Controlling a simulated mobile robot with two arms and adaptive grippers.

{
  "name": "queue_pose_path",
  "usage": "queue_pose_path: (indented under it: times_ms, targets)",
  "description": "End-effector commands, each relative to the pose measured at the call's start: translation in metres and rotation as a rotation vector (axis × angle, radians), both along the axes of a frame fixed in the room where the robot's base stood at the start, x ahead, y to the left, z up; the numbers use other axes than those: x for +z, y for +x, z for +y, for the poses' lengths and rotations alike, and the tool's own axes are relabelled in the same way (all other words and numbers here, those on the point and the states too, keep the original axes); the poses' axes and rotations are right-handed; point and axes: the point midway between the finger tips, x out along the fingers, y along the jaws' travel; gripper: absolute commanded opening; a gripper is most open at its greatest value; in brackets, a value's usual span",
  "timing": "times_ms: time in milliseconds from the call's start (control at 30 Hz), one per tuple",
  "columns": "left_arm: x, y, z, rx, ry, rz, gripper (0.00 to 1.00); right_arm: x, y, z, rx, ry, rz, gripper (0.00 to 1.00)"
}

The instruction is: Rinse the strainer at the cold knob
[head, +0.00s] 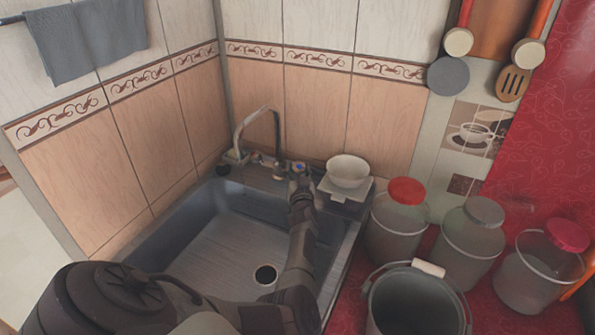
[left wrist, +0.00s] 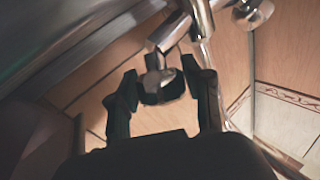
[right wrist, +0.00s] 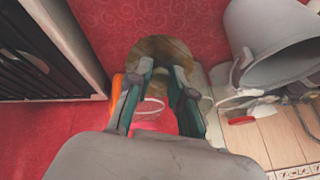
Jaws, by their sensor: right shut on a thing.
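The cold knob, with a blue mark (head: 298,167), is at the right of the sink's tap (head: 258,125). My left gripper (head: 297,178) is at this knob. In the left wrist view my left gripper (left wrist: 160,82) has its fingers apart on either side of a metal knob (left wrist: 158,90), with a visible gap at the left finger. My right gripper (right wrist: 162,72) is shut on a round brownish thing, apparently the strainer (right wrist: 165,50), seen at its fingertips; its shape is partly hidden. I cannot make out the strainer in the head view. No water stream shows at the spout.
The sink basin (head: 215,235) is empty, with a dark drain (head: 265,274). A white bowl (head: 348,170) stands on a small scale at its right. Several lidded jars (head: 400,220) and an open pail (head: 415,305) crowd the red counter. The pail also shows in the right wrist view (right wrist: 275,45).

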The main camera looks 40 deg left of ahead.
Motion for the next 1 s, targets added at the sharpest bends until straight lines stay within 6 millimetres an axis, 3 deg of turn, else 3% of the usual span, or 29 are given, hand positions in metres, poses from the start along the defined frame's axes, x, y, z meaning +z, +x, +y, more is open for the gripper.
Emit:
queue_pose_path:
  times_ms: [33, 100, 467, 633, 1000]
  targets:
    - [0.0, 0.0, 0.0, 0.0, 0.0, 0.0, 0.63, 0.0, 0.0, 0.0, 0.0, 0.0, 0.0, 0.0]
    - [0.0, 0.0, 0.0, 0.0, 0.0, 0.0, 0.72, 0.0, 0.0, 0.0, 0.0, 0.0, 0.0, 0.0]
    - [0.003, 0.0, 0.0, 0.0, 0.0, -0.001, 0.72, 0.0, 0.0, 0.0, 0.0, 0.0, 0.0, 0.0]
    - [0.024, 0.0, -0.001, 0.0, 0.0, -0.004, 0.72, 0.0, 0.0, 0.0, 0.0, 0.0, 0.0, 0.0]
    - [0.089, 0.001, 0.0, 0.0, -0.001, -0.002, 0.72, 0.0, 0.0, 0.0, 0.0, 0.0, 0.0, 0.0]
